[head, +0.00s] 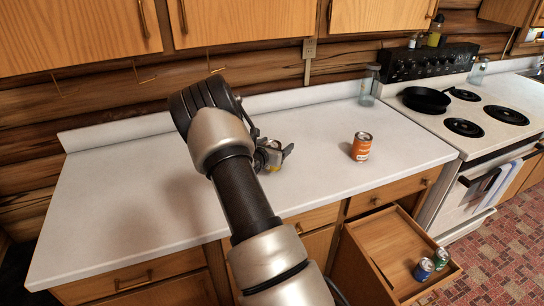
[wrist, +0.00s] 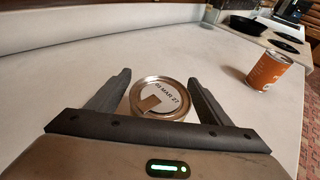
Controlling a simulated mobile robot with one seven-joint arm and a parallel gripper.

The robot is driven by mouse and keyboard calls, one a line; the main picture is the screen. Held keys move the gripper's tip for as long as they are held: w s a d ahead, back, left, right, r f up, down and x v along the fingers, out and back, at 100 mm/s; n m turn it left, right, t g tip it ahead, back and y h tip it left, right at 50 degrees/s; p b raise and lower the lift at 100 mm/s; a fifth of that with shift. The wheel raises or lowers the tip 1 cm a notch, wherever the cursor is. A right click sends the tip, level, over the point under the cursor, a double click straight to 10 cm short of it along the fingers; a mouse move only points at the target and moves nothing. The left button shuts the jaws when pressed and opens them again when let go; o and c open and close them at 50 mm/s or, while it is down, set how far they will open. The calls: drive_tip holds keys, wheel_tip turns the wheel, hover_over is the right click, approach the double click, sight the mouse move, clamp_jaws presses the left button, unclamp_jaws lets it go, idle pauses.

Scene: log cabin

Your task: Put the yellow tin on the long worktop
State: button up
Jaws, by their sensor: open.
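A tin (wrist: 160,97) with a silver rim and a printed lid stands between my open fingers in the wrist view. Most of its side is hidden; the head view shows a small yellowish part of it (head: 272,159) behind my arm, so it appears to be the yellow tin. It is on the white long worktop (head: 120,200), upright as far as I can tell. My gripper (wrist: 158,92) is open around the tin, with a finger on either side and small gaps visible. In the head view my gripper (head: 274,156) is partly covered by my arm.
An orange tin (head: 361,147) stands on the worktop to the right, also in the wrist view (wrist: 268,70). A glass bottle (head: 367,86) stands near the stove (head: 470,115), which holds a black pan (head: 425,99). An open drawer (head: 385,250) holds a blue tin (head: 424,269) and a green tin (head: 440,258).

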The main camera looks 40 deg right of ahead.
drive_tip(key=shift+r, duration=0.1)
drive_tip(key=c, duration=1.6)
